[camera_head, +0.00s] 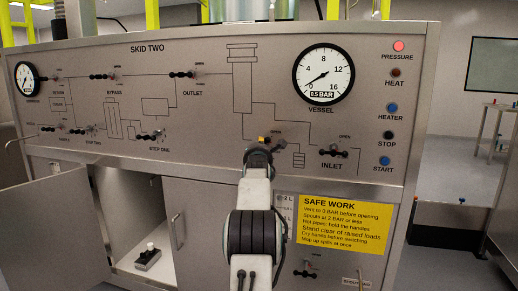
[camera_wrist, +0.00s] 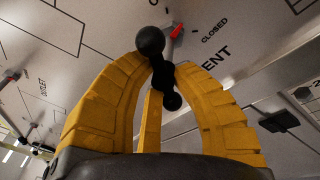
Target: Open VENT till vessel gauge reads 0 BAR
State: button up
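The VESSEL gauge (camera_head: 323,75) is a round white dial at the upper right of the panel in the head view. Its small window reads 0.5 BAR, and its needle points low on the scale. My gripper (camera_head: 264,141) is at the panel below the vessel drawing. In the wrist view, the yellow fingers of my gripper (camera_wrist: 165,68) close around the black, ball-ended VENT handle (camera_wrist: 163,76). A red mark (camera_wrist: 176,31) shows beside the handle, near the word CLOSED. The VENT label is partly hidden by a finger. In the head view, my arm and gripper hide most of this handle.
The INLET handle (camera_head: 333,151) is close to the right of my gripper. The OUTLET handle (camera_head: 183,74) is up left. The PRESSURE lamp (camera_head: 398,46) glows red. A yellow SAFE WORK sign (camera_head: 315,222) is below. A cabinet door (camera_head: 61,227) stands open at left.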

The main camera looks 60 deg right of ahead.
grip_shut()
jog(key=shift+r, duration=0.1)
jog(key=shift+r+n+p, duration=0.1)
jog(key=shift+n+p, duration=0.55)
jog(key=shift+n, duration=0.15)
jog(key=shift+s+n+g+y+p, duration=0.15)
jog(key=shift+n+g+y+p, duration=0.25)
jog(key=shift+n, duration=0.9)
jog(key=o, duration=0.9)
grip_release()
jog(key=shift+d+f, duration=0.1)
jog(key=shift+f, duration=0.15)
jog(key=shift+c, duration=0.2)
